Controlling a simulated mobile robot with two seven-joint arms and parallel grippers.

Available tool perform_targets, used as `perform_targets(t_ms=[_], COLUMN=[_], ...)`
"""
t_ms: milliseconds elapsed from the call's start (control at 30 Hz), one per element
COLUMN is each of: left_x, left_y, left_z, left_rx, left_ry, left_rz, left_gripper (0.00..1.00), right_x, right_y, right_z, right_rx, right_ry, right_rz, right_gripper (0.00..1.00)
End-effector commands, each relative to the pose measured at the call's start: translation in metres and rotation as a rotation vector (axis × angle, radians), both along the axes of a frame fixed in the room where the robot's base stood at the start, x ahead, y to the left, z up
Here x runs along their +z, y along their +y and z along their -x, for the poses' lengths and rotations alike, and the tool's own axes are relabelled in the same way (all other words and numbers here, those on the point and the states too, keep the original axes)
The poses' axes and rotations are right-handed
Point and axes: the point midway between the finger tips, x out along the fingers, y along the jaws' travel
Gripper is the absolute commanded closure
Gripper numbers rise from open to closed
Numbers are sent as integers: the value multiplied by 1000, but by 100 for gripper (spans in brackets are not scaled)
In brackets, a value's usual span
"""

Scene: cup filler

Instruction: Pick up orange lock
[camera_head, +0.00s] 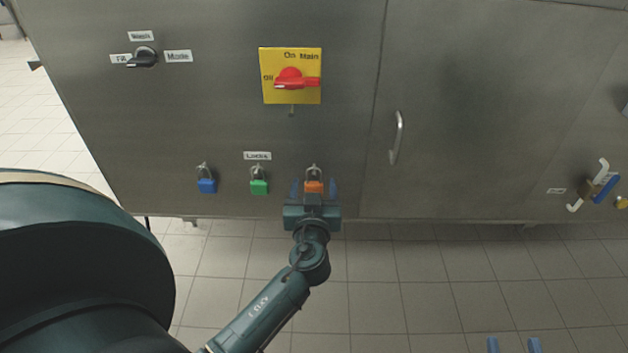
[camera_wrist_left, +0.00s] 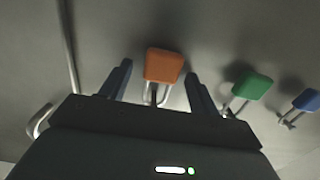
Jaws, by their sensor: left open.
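The orange lock (camera_head: 314,187) hangs by its metal shackle on the grey cabinet front, below the yellow switch plate. My left gripper (camera_head: 314,184) is open, with one blue finger on each side of the lock. In the left wrist view the orange lock (camera_wrist_left: 163,65) sits between the two open fingertips (camera_wrist_left: 158,72), with gaps visible on both sides. Its shackle is partly hidden behind the gripper body. My right gripper (camera_head: 513,345) shows only as two blue fingertips, apart and empty, at the bottom edge.
A green lock (camera_head: 259,187) and a blue lock (camera_head: 207,186) hang left of the orange one. A red switch (camera_head: 294,80) is above it. A door handle (camera_head: 396,137) is to the right. The tiled floor (camera_head: 420,290) in front is clear.

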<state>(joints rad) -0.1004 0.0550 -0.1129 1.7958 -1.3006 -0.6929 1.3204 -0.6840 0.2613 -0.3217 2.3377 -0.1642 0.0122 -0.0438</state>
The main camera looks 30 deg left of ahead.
Motion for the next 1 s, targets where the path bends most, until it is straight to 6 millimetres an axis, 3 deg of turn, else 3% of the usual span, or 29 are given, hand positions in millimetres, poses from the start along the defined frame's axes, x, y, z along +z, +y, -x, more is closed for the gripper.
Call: perform_targets(t_ms=[200,800,1000], left_x=[0,0,1], left_y=[0,0,0], left_z=[0,0,0], left_rx=[0,0,0], left_ry=[-1,-1,-2], left_rz=[-1,-1,-1], left_gripper=[38,87,89], right_x=[0,-4,-4], right_y=[0,1,1], right_z=[1,1,1], right_rx=[0,2,3], right_ry=[2,8,8], right_rz=[0,0,0], right_gripper=[64,64,64])
